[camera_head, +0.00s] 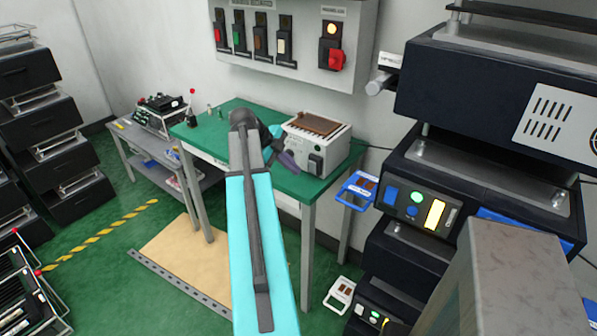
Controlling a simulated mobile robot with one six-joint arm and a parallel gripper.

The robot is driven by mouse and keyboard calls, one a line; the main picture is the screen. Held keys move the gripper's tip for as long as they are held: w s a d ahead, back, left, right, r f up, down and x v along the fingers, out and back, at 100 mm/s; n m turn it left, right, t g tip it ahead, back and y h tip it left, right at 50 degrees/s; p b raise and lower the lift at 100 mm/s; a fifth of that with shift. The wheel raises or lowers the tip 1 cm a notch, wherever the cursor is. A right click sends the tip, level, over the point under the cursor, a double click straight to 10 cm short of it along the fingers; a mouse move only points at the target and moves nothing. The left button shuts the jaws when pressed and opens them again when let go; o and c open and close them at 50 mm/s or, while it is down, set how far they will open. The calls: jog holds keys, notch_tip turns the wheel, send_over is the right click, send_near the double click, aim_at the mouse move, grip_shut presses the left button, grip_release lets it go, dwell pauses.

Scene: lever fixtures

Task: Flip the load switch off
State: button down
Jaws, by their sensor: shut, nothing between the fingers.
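A grey box (330,138) with a brown slatted top stands on the green-topped table (215,130). A dark switch block (316,164) is on its front face, probably the load switch; its lever position is too small to tell. My gripper (292,162) is shut and empty, just left of the switch block in the picture. I cannot tell whether they touch. My cyan arm reaches up from the bottom middle and hides part of the table.
A wall panel (262,62) above the table carries several coloured switches and a red one (336,60) under a lit yellow lamp. A black equipment rack (470,180) stands close on the right. A grey side table (135,150) is at left. Floor at lower left is partly clear.

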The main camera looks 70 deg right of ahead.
jog(key=a+b+v, duration=0.1)
jog(key=v, duration=0.6)
jog(key=shift+w+f+b, duration=0.3)
jog(key=shift+a, duration=0.1)
